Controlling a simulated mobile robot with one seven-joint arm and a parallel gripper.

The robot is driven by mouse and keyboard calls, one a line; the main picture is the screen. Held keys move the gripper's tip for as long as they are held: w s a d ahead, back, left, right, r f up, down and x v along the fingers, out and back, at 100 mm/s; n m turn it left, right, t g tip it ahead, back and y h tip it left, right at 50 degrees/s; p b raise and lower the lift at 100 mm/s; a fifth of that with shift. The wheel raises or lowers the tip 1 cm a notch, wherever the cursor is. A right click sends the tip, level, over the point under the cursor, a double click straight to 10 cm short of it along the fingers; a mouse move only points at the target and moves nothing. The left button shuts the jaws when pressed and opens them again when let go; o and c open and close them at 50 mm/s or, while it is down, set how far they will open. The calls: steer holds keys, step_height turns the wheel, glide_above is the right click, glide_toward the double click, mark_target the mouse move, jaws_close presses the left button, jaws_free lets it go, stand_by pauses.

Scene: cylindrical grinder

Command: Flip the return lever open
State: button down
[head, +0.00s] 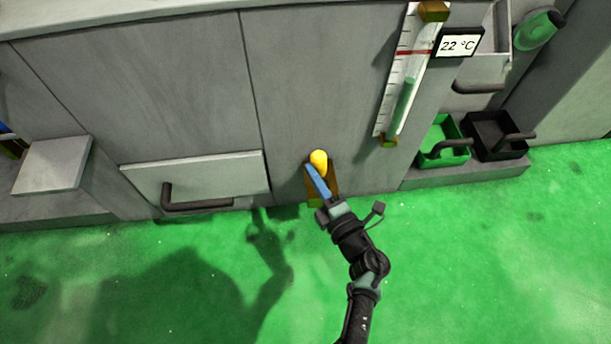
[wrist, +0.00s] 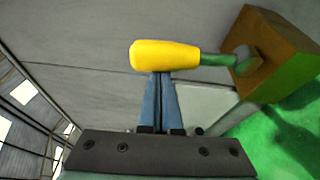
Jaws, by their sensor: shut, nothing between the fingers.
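The return lever has a yellow knob (head: 318,159) on the grey cabinet front, near the bottom, in the head view. In the wrist view the yellow knob (wrist: 164,56) sits on a green shaft (wrist: 218,60) that runs right into a brown block (wrist: 278,50). In the head view the brown block (head: 333,182) is partly hidden behind my gripper. My gripper (head: 311,168) has blue fingers that are shut and empty. In the wrist view the fingertips (wrist: 161,76) are right at the knob's lower edge; I cannot tell whether they touch it.
A drawer with a dark handle (head: 197,203) is left of the lever. A gauge (head: 407,80) with a 22 °C display (head: 458,44) is up right. A green bin (head: 444,140) and a black bin (head: 497,135) stand on a right ledge. The green floor (head: 480,260) is clear.

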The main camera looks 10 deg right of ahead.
steer(key=shift+d+r+m, duration=0.15)
steer(key=shift+d+m, duration=0.35)
steer(key=shift+d, duration=0.1)
steer(key=shift+a, duration=0.1)
steer(key=s+p, duration=0.3)
steer(key=s, duration=0.6)
steer(key=shift+s+a, duration=0.25)
steer(key=shift+a, duration=0.05)
steer(key=shift+w+r+p, duration=0.1)
steer(key=shift+p, duration=0.2)
